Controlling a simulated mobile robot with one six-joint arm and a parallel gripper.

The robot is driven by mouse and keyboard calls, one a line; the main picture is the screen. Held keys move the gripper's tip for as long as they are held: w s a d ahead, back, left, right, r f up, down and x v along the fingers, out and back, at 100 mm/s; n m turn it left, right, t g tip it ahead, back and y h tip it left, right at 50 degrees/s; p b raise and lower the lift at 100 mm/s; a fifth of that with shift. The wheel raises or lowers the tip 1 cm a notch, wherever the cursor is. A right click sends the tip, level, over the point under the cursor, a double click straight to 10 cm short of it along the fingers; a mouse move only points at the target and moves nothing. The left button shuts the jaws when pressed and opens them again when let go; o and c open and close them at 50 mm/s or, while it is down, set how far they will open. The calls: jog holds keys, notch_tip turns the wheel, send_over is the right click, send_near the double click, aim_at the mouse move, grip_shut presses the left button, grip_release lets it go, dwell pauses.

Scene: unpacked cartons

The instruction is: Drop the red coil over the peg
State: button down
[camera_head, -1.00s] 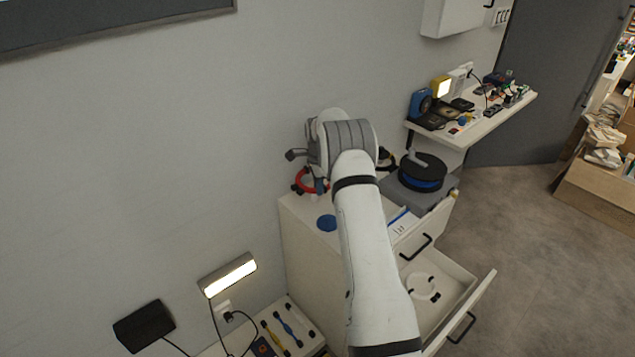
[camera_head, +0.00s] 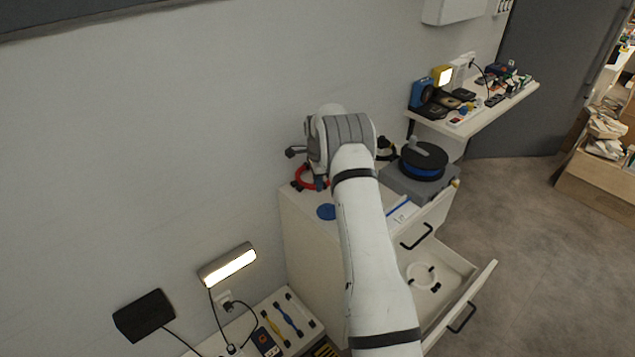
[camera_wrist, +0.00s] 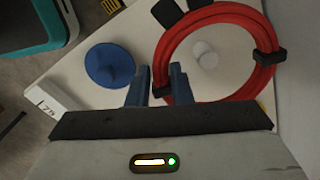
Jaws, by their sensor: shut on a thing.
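The red coil (camera_wrist: 268,45) is a ring of red cable with black ties, at the upper right of the wrist view. My gripper (camera_wrist: 157,87) is shut on the coil's near left edge, by a black tie, with its blue fingers either side. In the head view the coil (camera_head: 303,182) shows partly, beside the wall; my arm hides the peg and most of my gripper.
A blue disc (camera_wrist: 110,65) lies on the white cabinet top (camera_head: 300,208), left of the coil in the wrist view. A black and blue reel (camera_head: 422,165) stands on a grey case to the right. Two drawers below are open. The wall is close behind.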

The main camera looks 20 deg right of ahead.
aim_at(318, 201)
jog(key=shift+f, duration=0.1)
jog(key=shift+f+b, duration=1.7)
jog(key=shift+f, duration=0.85)
jog(key=c, duration=1.2)
grip_release()
notch_tip(318, 201, up, 7)
jog(key=shift+f+b, duration=0.15)
jog(key=shift+b, duration=0.25)
jog(key=shift+r, duration=0.55)
